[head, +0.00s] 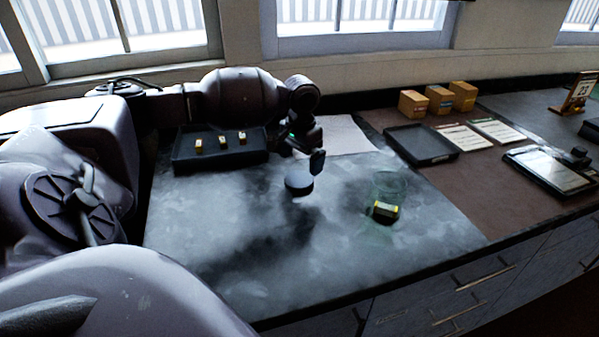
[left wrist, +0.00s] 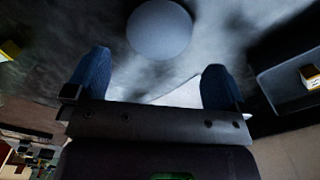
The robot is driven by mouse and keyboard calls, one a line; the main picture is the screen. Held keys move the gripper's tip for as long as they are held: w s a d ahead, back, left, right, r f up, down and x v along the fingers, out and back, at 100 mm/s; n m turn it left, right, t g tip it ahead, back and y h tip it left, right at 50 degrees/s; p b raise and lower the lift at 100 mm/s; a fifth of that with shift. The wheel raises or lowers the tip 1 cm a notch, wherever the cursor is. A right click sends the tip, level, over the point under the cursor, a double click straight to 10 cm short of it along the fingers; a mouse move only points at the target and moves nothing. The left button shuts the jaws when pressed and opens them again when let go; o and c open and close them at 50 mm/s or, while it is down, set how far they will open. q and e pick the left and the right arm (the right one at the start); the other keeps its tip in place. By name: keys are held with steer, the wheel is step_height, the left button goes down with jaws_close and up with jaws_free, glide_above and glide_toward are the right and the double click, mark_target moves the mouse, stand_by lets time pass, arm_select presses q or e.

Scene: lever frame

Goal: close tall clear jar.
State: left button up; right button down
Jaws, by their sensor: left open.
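The tall clear jar (head: 390,184) stands on the grey worktop right of centre in the head view. A small yellow and black block (head: 385,210) shows at its base, seemingly inside it. A dark round lid (head: 299,184) lies left of the jar; it shows as a grey disc (left wrist: 160,28) at the top of the left wrist view. My left gripper (head: 301,170) is open and empty, its blue fingers apart (left wrist: 153,78). It is over the lid, which lies beyond the fingertips, not between them. My right gripper is not in view.
An empty dark tray (head: 440,155), orange boxes (head: 412,104), papers and a tablet (head: 550,169) are at the right. The worktop in front of the lid is clear.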

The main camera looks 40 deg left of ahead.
mark_target(300, 178)
arm_select(q)
steer(key=shift+f, duration=0.1)
steer(key=f, duration=0.2)
steer(key=f+b, duration=0.1)
steer(key=f, duration=0.2)
steer(key=shift+s+d+f, duration=0.1)
steer(key=shift+s, duration=0.1)
steer(key=shift+c, duration=0.5)
steer(key=c, duration=0.7)
